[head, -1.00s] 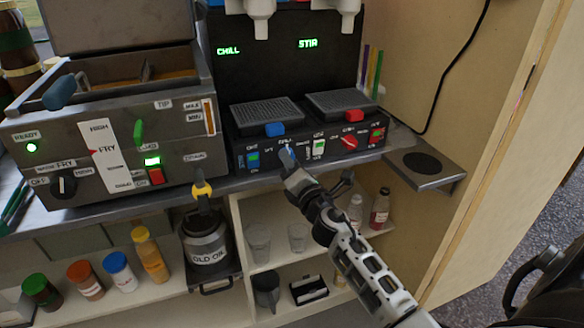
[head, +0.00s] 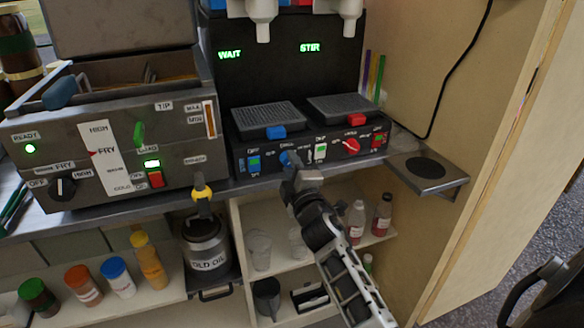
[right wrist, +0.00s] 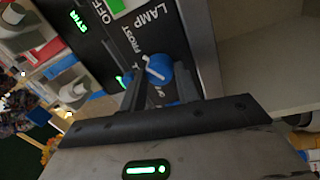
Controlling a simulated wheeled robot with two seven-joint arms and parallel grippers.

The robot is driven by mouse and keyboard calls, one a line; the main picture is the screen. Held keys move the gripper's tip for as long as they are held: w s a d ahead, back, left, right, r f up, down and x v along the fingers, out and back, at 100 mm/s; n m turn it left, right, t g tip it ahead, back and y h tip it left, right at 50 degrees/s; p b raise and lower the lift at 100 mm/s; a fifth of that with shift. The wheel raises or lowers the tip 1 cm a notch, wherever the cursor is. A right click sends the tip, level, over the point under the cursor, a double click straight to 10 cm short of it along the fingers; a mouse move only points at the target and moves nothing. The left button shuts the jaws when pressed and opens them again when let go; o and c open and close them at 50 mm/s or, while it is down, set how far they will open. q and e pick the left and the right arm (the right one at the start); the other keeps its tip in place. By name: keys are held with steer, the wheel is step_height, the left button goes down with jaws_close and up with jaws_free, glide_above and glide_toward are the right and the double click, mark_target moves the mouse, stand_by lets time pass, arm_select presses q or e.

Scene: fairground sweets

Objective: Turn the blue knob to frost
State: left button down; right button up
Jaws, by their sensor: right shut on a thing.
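The green display (head: 229,54) above the left tray reads WAIT. My left gripper is not in view.
A red knob (head: 351,145) and rocker switches sit on the same panel. A fryer (head: 100,150) stands to the left. An oil can (head: 207,245) stands below the counter. A small shelf (head: 428,172) juts out at right. Bottles and glasses stand on shelves below.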

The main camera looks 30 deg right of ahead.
steer(key=shift+m, duration=0.5)
steer(key=o, duration=1)
steer(key=shift+c, duration=0.2)
steer(key=v, duration=0.7)
steer(key=shift+s+a, duration=0.15)
steer(key=shift+s, duration=0.1)
